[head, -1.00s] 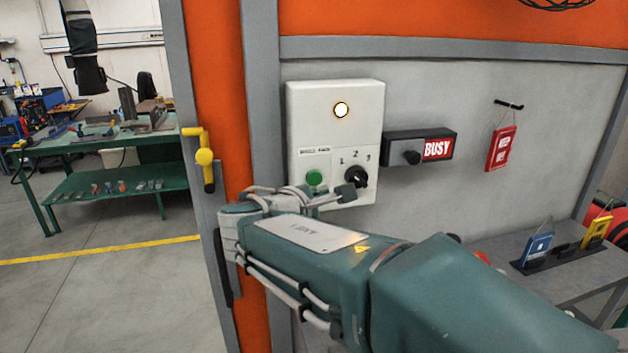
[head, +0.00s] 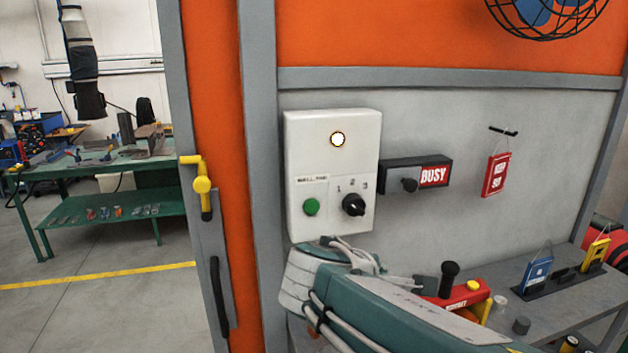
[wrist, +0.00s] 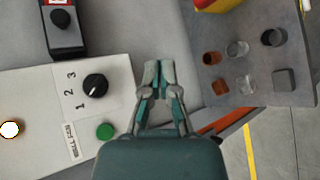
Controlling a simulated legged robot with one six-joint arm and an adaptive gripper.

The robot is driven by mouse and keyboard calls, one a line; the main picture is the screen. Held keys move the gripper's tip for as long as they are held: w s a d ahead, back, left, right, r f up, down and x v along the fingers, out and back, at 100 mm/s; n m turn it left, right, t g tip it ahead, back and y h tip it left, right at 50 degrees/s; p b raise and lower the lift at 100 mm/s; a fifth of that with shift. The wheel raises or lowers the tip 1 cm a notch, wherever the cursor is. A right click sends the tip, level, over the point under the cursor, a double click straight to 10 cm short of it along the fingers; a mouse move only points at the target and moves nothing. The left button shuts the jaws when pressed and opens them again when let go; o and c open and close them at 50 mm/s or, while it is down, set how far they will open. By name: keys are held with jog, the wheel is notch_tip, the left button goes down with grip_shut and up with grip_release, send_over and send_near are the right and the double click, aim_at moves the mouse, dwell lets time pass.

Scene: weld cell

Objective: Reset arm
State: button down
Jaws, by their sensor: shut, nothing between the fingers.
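In the wrist view my gripper (wrist: 159,72) is shut and empty, its fingertips together beside the white control box (wrist: 118,72). In the head view my arm crosses the lower middle, below the control box (head: 365,135). The box carries a lit lamp (head: 338,139), a green button (head: 311,207) and a black selector knob (head: 353,205) marked 1, 2, 3. In the head view only a small part near the arm's end shows, and I cannot make out the fingers there.
A BUSY sign slider (head: 434,176) and a red tag (head: 495,175) are on the grey wall. A grey shelf (head: 590,290) at right holds a red-and-yellow device (head: 465,297), blue and yellow tags and small cups. A yellow-handled door latch (head: 203,186) is at left.

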jog(key=s+d+f+m+g+y, duration=0.2)
jog(key=s+f+m+y, duration=0.1)
jog(key=s+f+m, duration=0.2)
jog(key=s+d+f+m+g+y, duration=0.2)
jog(key=s+d+f+m+y, duration=0.1)
jog(key=s+m, duration=0.6)
jog(key=s+f+y, duration=0.1)
jog(key=s+f, duration=0.1)
jog(key=s, duration=0.1)
jog(key=shift+s+d, duration=0.2)
jog(key=shift+s, duration=0.05)
